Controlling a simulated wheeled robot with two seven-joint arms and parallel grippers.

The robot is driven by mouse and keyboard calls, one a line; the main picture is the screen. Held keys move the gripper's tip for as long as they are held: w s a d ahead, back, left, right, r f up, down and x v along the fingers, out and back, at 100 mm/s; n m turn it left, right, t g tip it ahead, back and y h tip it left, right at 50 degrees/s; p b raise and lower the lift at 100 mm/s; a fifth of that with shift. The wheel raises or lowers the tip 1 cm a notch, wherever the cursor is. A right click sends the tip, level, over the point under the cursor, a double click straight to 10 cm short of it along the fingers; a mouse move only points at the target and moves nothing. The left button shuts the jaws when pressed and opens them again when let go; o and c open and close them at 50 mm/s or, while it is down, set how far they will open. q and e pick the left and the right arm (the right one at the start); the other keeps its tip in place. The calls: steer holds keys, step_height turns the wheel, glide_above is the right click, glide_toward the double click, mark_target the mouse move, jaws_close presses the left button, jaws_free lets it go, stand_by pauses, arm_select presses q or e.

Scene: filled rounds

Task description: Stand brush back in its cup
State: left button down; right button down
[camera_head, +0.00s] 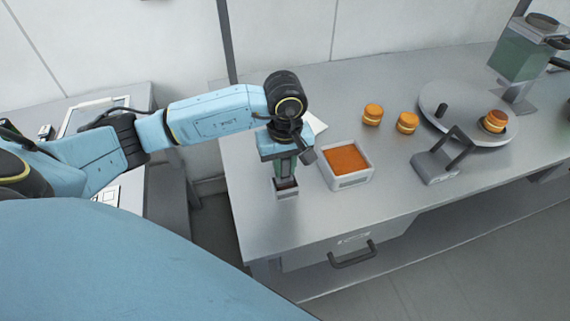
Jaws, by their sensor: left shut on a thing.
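My left gripper (285,160) comes down from the left arm near the front left of the steel table and points downward. My right gripper is not in view.
A white box (351,183) with an orange filling stands just right of the cup. Two filled rounds (373,114) sit behind it. A grey round plate (435,98) holds another round (494,121). A metal tool with a handle (435,167) and a green-filled dispenser (521,58) stand right.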

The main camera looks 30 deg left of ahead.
arm_select(q)
steer(key=shift+f, duration=0.3)
steer(key=c, duration=1.3)
jaws_free()
steer(key=shift+r, duration=0.1)
step_height(320, 180, up, 12)
steer(key=shift+r+b, duration=0.1)
steer(key=shift+b, duration=0.55)
